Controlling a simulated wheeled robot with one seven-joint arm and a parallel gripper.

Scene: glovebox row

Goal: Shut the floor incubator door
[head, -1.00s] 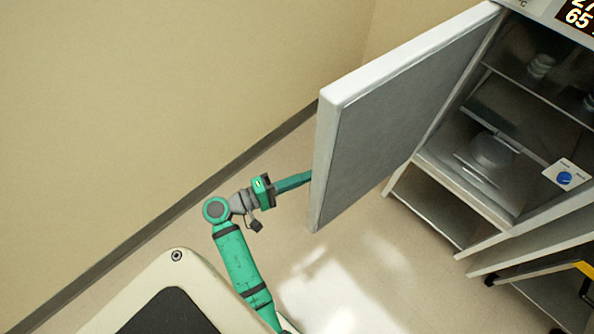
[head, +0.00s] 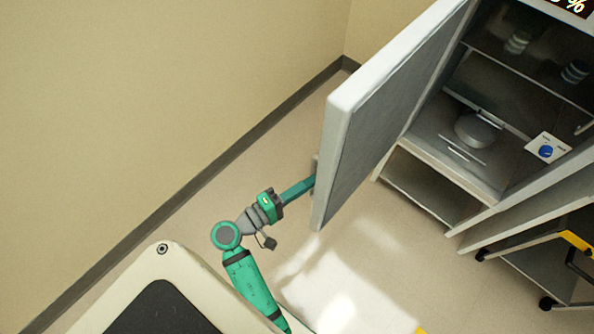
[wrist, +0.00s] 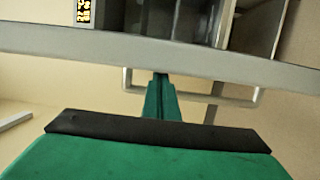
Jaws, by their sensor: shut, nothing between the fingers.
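The floor incubator door (head: 380,120) stands wide open, swung out to the left of the incubator body (head: 425,150). My gripper (head: 313,183) is shut and empty at the outer face of the door, near its free edge. In the wrist view the door's edge (wrist: 200,57) runs across the picture, with a bar handle (wrist: 215,100) on the near side. Whether the fingertips touch the door cannot be told.
Inside the incubator are shelves with a grey round device (head: 478,130) and small jars (head: 517,42). A beige wall (head: 150,120) is on the left. The floor under the door is clear.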

